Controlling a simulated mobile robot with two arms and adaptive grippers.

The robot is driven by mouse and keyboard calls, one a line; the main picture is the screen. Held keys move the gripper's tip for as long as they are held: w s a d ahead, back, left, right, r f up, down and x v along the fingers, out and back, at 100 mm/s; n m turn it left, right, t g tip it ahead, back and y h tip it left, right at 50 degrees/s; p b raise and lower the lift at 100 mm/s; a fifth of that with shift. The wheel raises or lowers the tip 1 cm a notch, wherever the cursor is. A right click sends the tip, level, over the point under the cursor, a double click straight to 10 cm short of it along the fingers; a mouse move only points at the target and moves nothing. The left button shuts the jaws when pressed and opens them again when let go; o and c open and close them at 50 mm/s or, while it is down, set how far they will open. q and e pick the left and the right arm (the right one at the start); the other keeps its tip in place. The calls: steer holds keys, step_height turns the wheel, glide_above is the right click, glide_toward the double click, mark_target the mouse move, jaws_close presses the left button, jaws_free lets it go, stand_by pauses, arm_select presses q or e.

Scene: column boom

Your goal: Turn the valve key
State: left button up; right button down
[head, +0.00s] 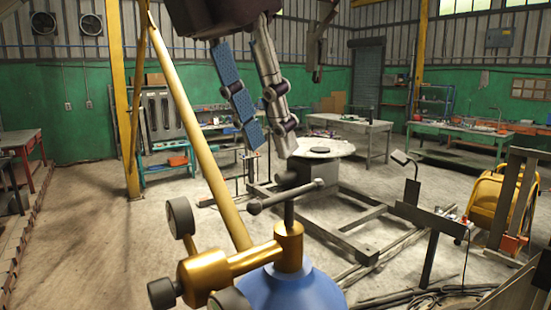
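The valve key (289,212) is a dark grey T-shaped handle with rounded ends on its crossbar. It stands upright on a gold valve body (289,245) with a blue base (290,290), at the bottom middle of the head view. Dark round caps sit on the gold pipe ends at left. My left gripper (271,152) reaches down from the top, with one blue-padded finger and one grey finger. Its fingertips are apart, nothing is between them, and they appear above the key's crossbar without visible contact. My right gripper is not in view.
A slanted yellow pole (192,125) runs down behind the valve at left. Behind the valve are a round-topped table (318,149) and a low metal frame (340,238). The floor at left is mostly clear.

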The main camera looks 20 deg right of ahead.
arm_select(q)
steer(key=shift+a+r, duration=0.1)
steer(key=shift+r, duration=0.25)
